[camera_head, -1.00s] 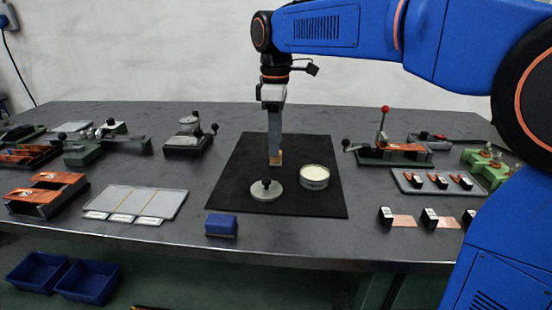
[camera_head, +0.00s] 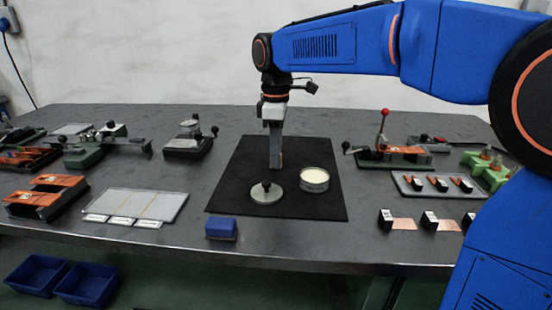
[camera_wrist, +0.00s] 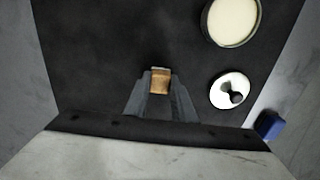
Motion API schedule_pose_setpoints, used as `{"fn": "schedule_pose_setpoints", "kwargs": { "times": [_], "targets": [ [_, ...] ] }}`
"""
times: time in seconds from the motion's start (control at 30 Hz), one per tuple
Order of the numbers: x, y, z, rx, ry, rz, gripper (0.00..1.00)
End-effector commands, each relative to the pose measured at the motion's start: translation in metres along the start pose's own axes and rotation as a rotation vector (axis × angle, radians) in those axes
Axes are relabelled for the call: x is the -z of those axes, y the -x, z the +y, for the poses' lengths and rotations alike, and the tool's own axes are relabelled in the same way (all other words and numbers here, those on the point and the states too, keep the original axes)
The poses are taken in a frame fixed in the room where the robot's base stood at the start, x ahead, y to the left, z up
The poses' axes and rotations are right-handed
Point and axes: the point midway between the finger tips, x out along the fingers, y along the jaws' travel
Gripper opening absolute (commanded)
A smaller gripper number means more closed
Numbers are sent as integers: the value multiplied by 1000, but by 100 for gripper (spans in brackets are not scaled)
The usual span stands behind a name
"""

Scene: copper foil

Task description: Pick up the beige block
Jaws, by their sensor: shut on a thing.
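The beige block (camera_wrist: 160,80) shows between the fingertips of my gripper (camera_wrist: 158,92) in the wrist view. It has a light tan top and a browner side. My gripper is shut on it. In the head view my gripper (camera_head: 276,162) points straight down over the black mat (camera_head: 235,175), and only a small part of the block shows at the fingertips. I cannot tell whether the block touches the mat or is slightly above it.
A round tin with a cream top (camera_head: 314,180) stands right of my gripper. A grey disc with a black knob (camera_head: 265,194) lies in front of it. The mat's back part is clear.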

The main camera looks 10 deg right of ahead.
Motion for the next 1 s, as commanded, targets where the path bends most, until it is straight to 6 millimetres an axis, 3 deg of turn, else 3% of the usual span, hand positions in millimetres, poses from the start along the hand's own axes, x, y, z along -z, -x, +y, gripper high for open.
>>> {"fn": "schedule_pose_setpoints", "kwargs": {
  "times": [0.17, 0.6, 0.8, 1.0],
  "targets": [
    [0, 12, 1, -3, 0, 2, 1],
    [0, 85, 1, -2, 0, 2, 1],
    [0, 99, 0, -1, 0, 1, 1],
    [0, 100, 0, 0, 0, 0, 1]
  ]
}}
